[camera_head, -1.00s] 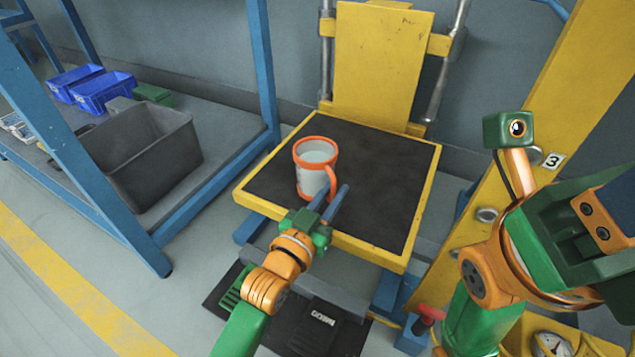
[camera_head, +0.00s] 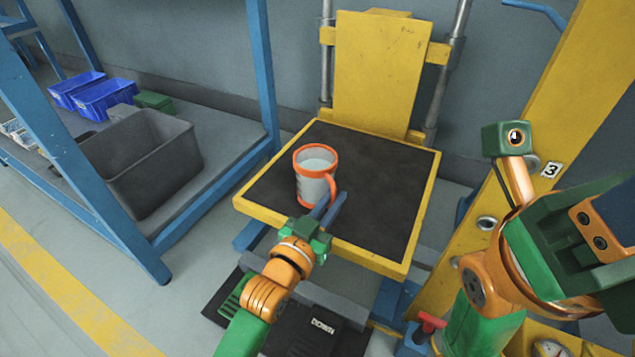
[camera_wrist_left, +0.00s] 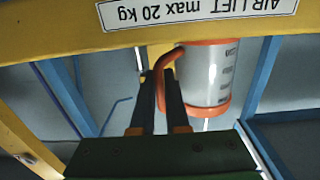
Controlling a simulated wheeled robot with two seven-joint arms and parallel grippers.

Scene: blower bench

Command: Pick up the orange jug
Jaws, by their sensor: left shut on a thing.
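The orange jug (camera_head: 311,188) has a pale, see-through body with orange rim, base and handle. It stands upright on the dark top of the yellow lift platform (camera_head: 421,205), near its left side. My left gripper (camera_head: 338,199) reaches in from the front and is shut on the jug's handle. In the left wrist view the handle (camera_wrist_left: 160,75) lies between the two dark fingers, and the jug body (camera_wrist_left: 208,75) is right beside them, with marks on its side. My right arm shows at the right; its gripper is not in view.
A blue-framed shelf (camera_head: 205,195) at the left holds a large grey bin (camera_head: 150,165) and blue boxes (camera_head: 105,97). A yellow back plate (camera_head: 378,70) rises behind the platform. A yellow post (camera_head: 585,90) stands at the right. The platform's right half is clear.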

